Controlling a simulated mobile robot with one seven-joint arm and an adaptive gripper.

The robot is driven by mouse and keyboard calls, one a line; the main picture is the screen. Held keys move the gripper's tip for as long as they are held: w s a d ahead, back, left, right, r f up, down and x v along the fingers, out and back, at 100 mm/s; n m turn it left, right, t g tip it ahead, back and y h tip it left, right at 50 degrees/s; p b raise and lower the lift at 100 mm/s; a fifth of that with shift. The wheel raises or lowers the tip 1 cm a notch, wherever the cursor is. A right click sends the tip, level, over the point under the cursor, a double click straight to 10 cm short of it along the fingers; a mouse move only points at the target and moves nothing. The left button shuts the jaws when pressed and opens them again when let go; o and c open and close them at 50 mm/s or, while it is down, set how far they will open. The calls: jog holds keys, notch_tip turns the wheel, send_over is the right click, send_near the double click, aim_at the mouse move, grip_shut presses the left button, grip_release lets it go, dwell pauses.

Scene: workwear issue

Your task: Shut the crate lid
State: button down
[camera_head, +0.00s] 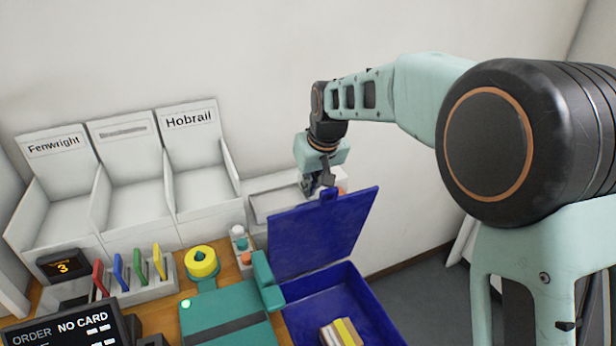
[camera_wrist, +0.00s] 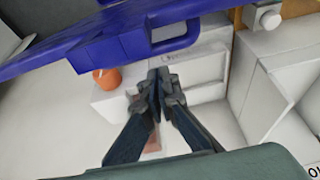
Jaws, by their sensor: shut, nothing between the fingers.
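The blue crate (camera_head: 375,319) stands at the lower middle of the head view, with a yellow and pale striped item (camera_head: 341,333) inside. Its blue lid (camera_head: 322,232) stands up, raised at the back of the crate. The lid also crosses the top of the wrist view (camera_wrist: 110,48), where its tab with a slot shows. My gripper (camera_head: 318,187) is at the lid's upper edge, near the tab and on its wall side. In the wrist view my gripper (camera_wrist: 158,85) has its fingers together and empty, just below the tab. I cannot tell whether it touches the lid.
Three white bins (camera_head: 125,185), two labelled Fenwright and Hobrail, stand along the wall at left. A teal device (camera_head: 224,317), a yellow roll (camera_head: 202,262) and several coloured cards (camera_head: 139,269) are left of the crate. An orange object (camera_wrist: 107,78) lies behind the lid.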

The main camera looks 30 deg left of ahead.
jog(key=shift+s+d, duration=0.5)
jog(key=shift+d, duration=0.15)
jog(key=shift+s+f, duration=0.1)
jog(key=shift+f, duration=0.05)
